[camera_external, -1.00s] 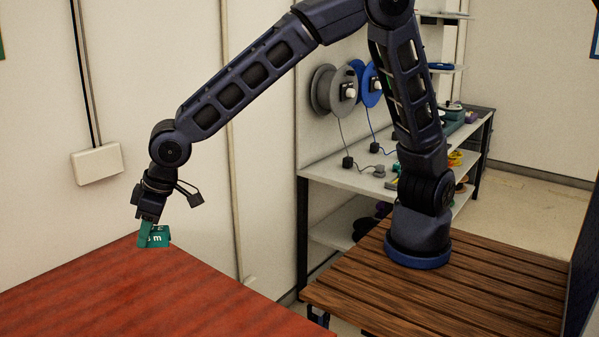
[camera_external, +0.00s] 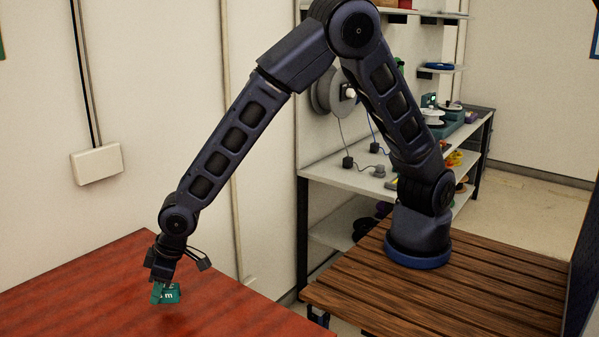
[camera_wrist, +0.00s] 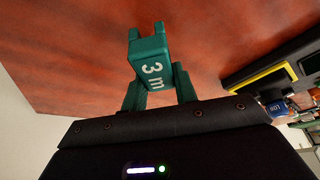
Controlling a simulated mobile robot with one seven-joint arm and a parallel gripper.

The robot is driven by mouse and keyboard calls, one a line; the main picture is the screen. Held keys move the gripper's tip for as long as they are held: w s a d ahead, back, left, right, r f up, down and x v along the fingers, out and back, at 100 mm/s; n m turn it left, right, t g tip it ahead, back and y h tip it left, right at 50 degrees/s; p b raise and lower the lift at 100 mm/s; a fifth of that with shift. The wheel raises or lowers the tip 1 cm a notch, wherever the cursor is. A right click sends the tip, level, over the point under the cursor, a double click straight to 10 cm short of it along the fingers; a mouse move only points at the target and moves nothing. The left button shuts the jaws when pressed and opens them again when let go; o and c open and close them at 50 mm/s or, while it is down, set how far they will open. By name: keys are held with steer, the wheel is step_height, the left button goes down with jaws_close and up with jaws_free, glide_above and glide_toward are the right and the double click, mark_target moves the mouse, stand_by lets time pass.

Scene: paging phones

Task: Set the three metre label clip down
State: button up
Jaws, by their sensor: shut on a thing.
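The three metre label clip (camera_external: 170,296) is a small green piece marked "3 m" in white. My gripper (camera_external: 163,284) is shut on it and points down over the red table (camera_external: 80,290). The clip is low, close to the tabletop; I cannot tell whether it touches. In the wrist view the clip (camera_wrist: 152,70) sits beyond the dark gripper body, its lettering facing the camera, with red tabletop behind it. Green uprights stand on either side below it. The exact grip contact is not clear.
The red table is clear around the clip in the external view. A grey shelf unit (camera_external: 335,174) with cable spools stands behind my arm. A white wall box (camera_external: 97,164) hangs at left. The wrist view shows a black and yellow item (camera_wrist: 265,80) at right.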

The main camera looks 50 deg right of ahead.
mark_target(162, 309)
steer(key=shift+f, duration=1.4)
steer(key=shift+f, duration=0.15)
steer(key=o, duration=0.9)
steer(key=shift+o, duration=0.2)
steer(key=v, duration=1.2)
steer(key=shift+r, duration=0.2)
